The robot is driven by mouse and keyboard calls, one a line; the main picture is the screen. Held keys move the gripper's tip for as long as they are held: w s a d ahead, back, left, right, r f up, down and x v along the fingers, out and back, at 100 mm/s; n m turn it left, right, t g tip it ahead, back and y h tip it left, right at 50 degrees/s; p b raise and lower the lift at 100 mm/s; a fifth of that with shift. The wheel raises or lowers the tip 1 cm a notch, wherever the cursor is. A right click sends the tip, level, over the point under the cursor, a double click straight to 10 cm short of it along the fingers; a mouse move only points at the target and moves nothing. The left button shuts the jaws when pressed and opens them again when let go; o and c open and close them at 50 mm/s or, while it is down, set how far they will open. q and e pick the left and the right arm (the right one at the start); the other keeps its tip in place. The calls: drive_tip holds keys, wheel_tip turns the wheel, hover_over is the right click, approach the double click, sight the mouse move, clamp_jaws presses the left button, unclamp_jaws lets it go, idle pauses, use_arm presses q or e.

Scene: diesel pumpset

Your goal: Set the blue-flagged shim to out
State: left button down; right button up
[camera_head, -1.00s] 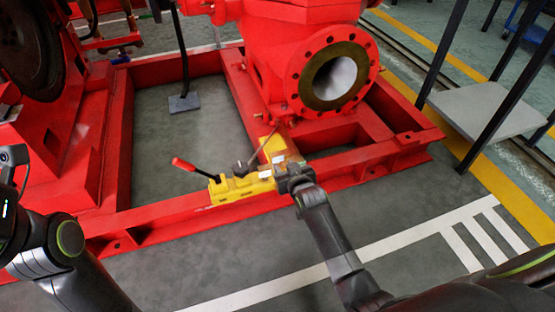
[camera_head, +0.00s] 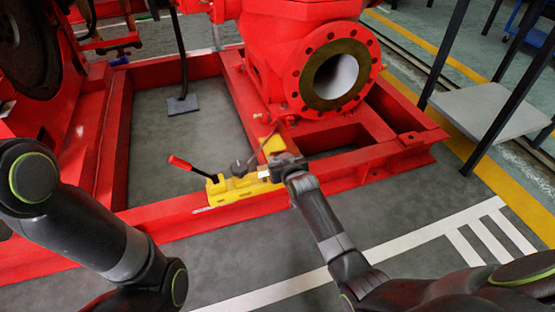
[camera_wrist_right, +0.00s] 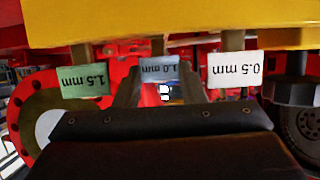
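The blue shim flag marked 1.0 mm (camera_wrist_right: 159,69) hangs under a yellow block (camera_wrist_right: 170,22) in the right wrist view. A green flag marked 1.5 mm (camera_wrist_right: 84,81) is to its left and a white flag marked 0.5 mm (camera_wrist_right: 235,70) to its right. My right gripper (camera_wrist_right: 160,85) has its fingers apart, one on each side of the blue flag; I cannot tell if they touch it. In the head view, my right gripper (camera_head: 275,171) is at the right end of the yellow block (camera_head: 240,188). My left gripper is out of view.
A red-handled lever (camera_head: 181,163) sticks up from the yellow block. The block sits on the red base frame (camera_head: 170,217), below the flanged red pump (camera_head: 335,75). A grey shelf (camera_head: 488,110) stands at the right. The floor in front is clear.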

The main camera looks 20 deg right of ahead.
drive_tip(key=shift+b+x, duration=0.5)
drive_tip(key=shift+x, duration=0.65)
clamp_jaws()
